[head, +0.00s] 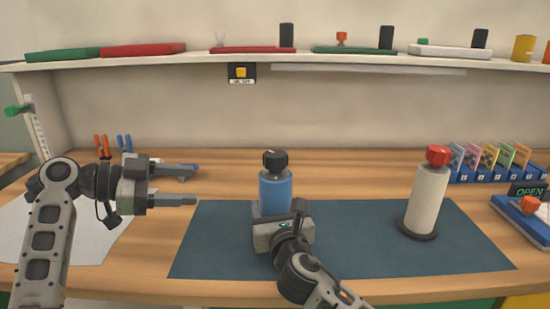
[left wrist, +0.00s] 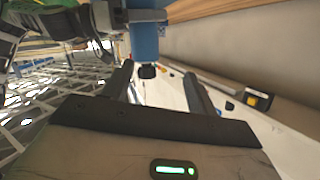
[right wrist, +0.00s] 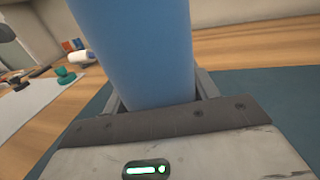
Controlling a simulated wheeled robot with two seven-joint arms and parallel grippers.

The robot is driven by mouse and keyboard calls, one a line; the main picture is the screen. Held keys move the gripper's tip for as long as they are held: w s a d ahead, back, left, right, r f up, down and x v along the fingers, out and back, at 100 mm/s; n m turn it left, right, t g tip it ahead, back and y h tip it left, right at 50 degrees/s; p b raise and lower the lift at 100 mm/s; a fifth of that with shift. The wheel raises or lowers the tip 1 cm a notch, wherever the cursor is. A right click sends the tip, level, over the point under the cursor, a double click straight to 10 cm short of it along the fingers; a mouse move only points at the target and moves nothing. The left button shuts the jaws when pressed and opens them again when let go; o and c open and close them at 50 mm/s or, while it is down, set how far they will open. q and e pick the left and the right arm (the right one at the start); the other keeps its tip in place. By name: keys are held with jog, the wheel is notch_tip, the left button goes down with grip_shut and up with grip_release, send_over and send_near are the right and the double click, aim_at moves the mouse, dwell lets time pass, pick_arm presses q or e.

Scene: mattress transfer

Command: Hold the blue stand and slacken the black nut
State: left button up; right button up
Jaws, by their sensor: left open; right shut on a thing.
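The blue stand (head: 275,190) stands upright on the dark mat (head: 360,250), with the black nut (head: 274,160) on its top. My right gripper (head: 277,214) is shut on the blue stand low on its body; the right wrist view shows the blue stand (right wrist: 140,50) filling the space between the fingers. My left gripper (head: 190,184) is open and empty, left of the stand and apart from it, at about the height of the stand's upper part. In the left wrist view the black nut (left wrist: 147,72) and blue stand (left wrist: 146,42) show beyond the open fingers.
A white stand (head: 426,200) with a red nut (head: 437,156) stands upright at the mat's right. Pliers (head: 102,146) are at the back left. A blue card rack (head: 480,174) and a box with an OPEN sign (head: 530,190) are at the right. A shelf (head: 200,58) runs along the back.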

aim_at(275, 158)
pick_arm(q)
jog(key=w+d+r+g+h, duration=0.1)
jog(key=d, duration=0.5)
jog(key=w+d+r+g+h, duration=0.1)
jog(key=d, duration=0.4)
jog(key=w+d+r+g+h, duration=0.1)
jog(key=d, duration=0.5)
jog(key=shift+w+d+r+h, duration=0.15)
jog(key=shift+d+r+h, duration=0.15)
jog(key=shift+r+h, duration=0.1)
jog(key=c, duration=1)
